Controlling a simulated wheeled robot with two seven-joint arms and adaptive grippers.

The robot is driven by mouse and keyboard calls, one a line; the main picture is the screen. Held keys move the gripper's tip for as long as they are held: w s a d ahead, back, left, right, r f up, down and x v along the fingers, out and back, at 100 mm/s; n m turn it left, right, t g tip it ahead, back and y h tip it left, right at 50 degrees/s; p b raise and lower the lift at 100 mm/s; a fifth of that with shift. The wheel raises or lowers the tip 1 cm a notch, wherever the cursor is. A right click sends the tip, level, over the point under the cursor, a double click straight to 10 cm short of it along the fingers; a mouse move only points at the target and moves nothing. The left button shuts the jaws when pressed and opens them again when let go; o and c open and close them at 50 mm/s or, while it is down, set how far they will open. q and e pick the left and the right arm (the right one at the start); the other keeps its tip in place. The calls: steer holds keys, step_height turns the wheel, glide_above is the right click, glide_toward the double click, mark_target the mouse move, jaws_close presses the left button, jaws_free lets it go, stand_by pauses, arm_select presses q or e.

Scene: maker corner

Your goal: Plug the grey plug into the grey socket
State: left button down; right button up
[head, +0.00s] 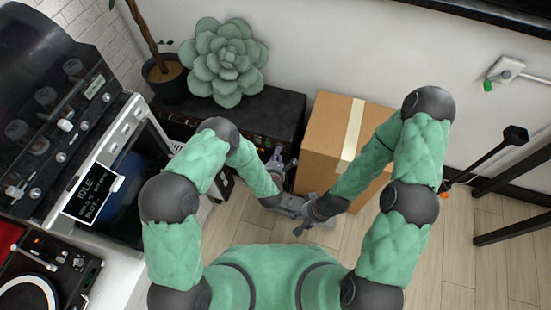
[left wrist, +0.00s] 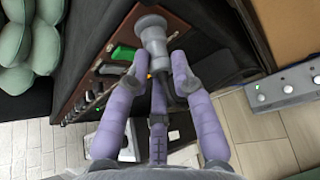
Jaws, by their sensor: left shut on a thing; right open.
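My left gripper (head: 277,163) is in front of the dark case, left of the cardboard box. In the left wrist view its purple fingers (left wrist: 158,76) are shut around the grey plug (left wrist: 152,34), a stepped, rounded grey piece. The plug is close to a brown panel (left wrist: 104,68) with a row of grey, dark and green parts. I cannot single out the grey socket among them; the plug and fingers cover part of the panel. My right gripper (head: 302,226) is open, lower, near the floor in front of the box, partly hidden by its arm.
A cardboard box (head: 325,120) stands right of the dark case (head: 270,107), which bears a succulent (head: 225,62). A machine (head: 120,135) stands at left.

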arm_select(q)
steer(key=shift+w+d, duration=0.1)
steer(key=shift+w, duration=0.2)
steer(key=c, duration=1)
jaws_free()
steer(key=v, duration=1.2)
